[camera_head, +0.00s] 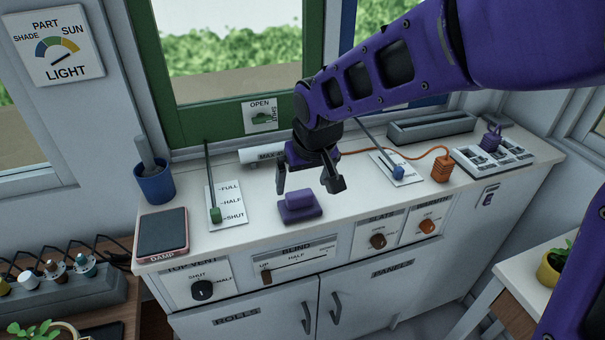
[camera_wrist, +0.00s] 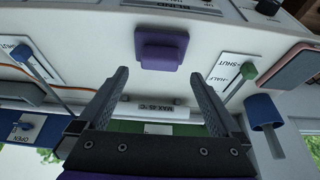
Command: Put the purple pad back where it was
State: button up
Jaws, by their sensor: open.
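The purple pad (camera_head: 300,206) sits on the white counter top (camera_head: 345,205), a flat block with a raised grip on it. My gripper (camera_head: 308,188) is open and empty, just behind and above the pad, with its fingers pointing down. In the wrist view the pad (camera_wrist: 161,48) lies ahead of the open fingertips (camera_wrist: 158,75), centred between them and apart from both. A dark pink-edged tray marked DAMP (camera_head: 162,233) stands at the counter's left end.
A green lever (camera_head: 215,214) is left of the pad and a blue lever (camera_head: 398,171) is right. A blue cup (camera_head: 155,184) stands at the back left. An orange plug (camera_head: 440,168) and cord lie right. Counter around the pad is clear.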

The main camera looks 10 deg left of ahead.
jog(key=v, duration=0.6)
jog(key=shift+r, duration=0.1)
